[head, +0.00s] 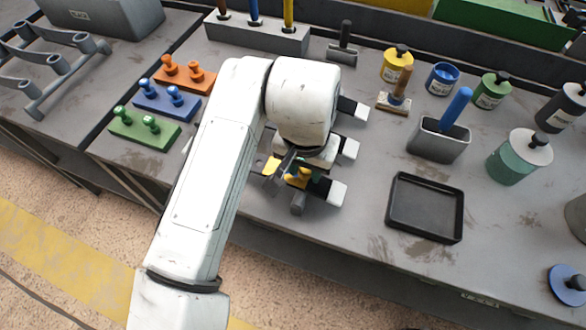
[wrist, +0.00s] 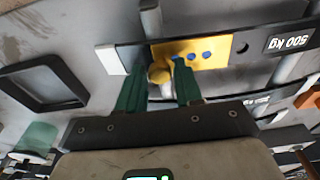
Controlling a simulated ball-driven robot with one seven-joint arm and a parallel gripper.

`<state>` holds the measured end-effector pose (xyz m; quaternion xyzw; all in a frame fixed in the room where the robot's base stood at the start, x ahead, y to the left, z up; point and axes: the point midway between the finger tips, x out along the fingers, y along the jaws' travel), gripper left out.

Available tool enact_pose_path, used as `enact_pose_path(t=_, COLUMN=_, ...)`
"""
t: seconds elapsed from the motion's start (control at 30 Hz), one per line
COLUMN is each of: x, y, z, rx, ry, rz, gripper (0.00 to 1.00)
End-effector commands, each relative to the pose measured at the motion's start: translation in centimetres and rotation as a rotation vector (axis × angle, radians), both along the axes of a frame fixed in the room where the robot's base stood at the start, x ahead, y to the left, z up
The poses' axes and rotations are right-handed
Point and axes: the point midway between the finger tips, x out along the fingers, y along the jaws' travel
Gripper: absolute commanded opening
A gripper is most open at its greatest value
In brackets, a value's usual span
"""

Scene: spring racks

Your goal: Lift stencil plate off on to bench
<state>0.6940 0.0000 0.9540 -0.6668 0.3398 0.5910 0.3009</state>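The stencil plate (wrist: 214,50) is yellow with a row of blue spots and a yellow knob (wrist: 160,74). It lies along a dark bar of the rack in the wrist view. My gripper (wrist: 160,68) has two green fingers, one on each side of the knob. They stand apart, with a gap visible beside the knob, so it looks open. In the head view, my arm hides most of the plate; yellow parts (head: 298,181) show below my gripper (head: 285,165).
Dark bars with white end blocks (head: 337,193) stick out beside my gripper. A black tray (head: 392,208) lies to the right on the bench (head: 365,170). A grey holder with a blue-handled tool (head: 458,108) and several pots stand farther right. Knobbed blocks (head: 145,130) stand at left.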

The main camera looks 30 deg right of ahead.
Motion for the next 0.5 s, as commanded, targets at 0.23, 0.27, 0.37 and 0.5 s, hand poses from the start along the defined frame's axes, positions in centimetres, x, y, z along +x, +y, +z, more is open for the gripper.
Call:
enact_pose_path(t=0.23, x=0.00, y=0.00, z=0.02, rx=0.000, ry=0.000, rz=0.000, gripper=0.11)
enact_pose_path(t=0.27, x=0.00, y=0.00, z=0.02, rx=0.000, ry=0.000, rz=0.000, gripper=0.08)
enact_pose_path(t=0.37, x=0.00, y=0.00, z=0.04, rx=0.000, ry=0.000, rz=0.000, gripper=0.05)
enact_pose_path(t=0.5, x=0.00, y=0.00, z=0.05, rx=0.000, ry=0.000, rz=0.000, gripper=0.04)
